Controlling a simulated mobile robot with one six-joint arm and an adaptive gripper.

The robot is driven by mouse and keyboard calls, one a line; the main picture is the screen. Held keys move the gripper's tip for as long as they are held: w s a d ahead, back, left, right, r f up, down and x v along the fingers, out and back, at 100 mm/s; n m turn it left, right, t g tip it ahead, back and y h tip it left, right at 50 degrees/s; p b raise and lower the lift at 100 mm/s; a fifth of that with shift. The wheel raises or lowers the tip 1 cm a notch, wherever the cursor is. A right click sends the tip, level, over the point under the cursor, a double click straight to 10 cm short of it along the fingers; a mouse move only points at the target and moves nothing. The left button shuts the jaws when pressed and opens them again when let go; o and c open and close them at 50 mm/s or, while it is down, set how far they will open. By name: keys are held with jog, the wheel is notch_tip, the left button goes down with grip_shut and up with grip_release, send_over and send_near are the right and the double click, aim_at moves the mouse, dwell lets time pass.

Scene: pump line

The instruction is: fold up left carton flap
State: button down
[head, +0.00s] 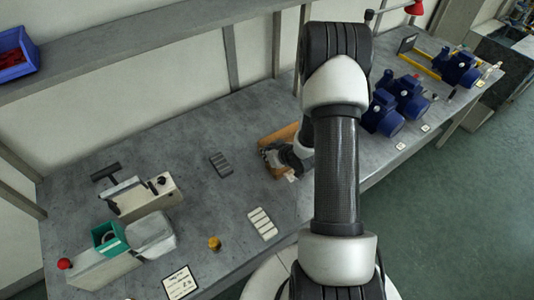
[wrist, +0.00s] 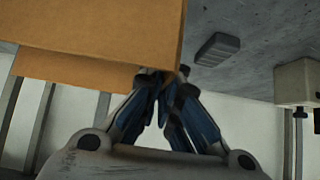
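The brown carton (head: 277,139) lies on the grey bench in the head view, partly hidden behind my arm and gripper. In the wrist view a broad cardboard face of the carton (wrist: 100,25) fills the upper left. A lower, darker cardboard strip (wrist: 75,70) shows beneath it; I cannot tell which flap it is. My gripper (wrist: 163,78) has its fingertips together at the lower right edge of the cardboard. It also shows in the head view (head: 270,155) at the carton. No flap is clearly visible between the fingers.
A dark ribbed block (head: 221,164) and a pale ribbed block (head: 262,223) lie left of the carton. A machine with a teal hopper (head: 109,238) stands at the left. Blue pumps (head: 384,112) stand at the right. Bare bench lies between the blocks.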

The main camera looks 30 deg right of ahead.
jog(key=c, duration=1.8)
grip_release()
jog(key=shift+c, duration=0.2)
jog(key=v, duration=1.2)
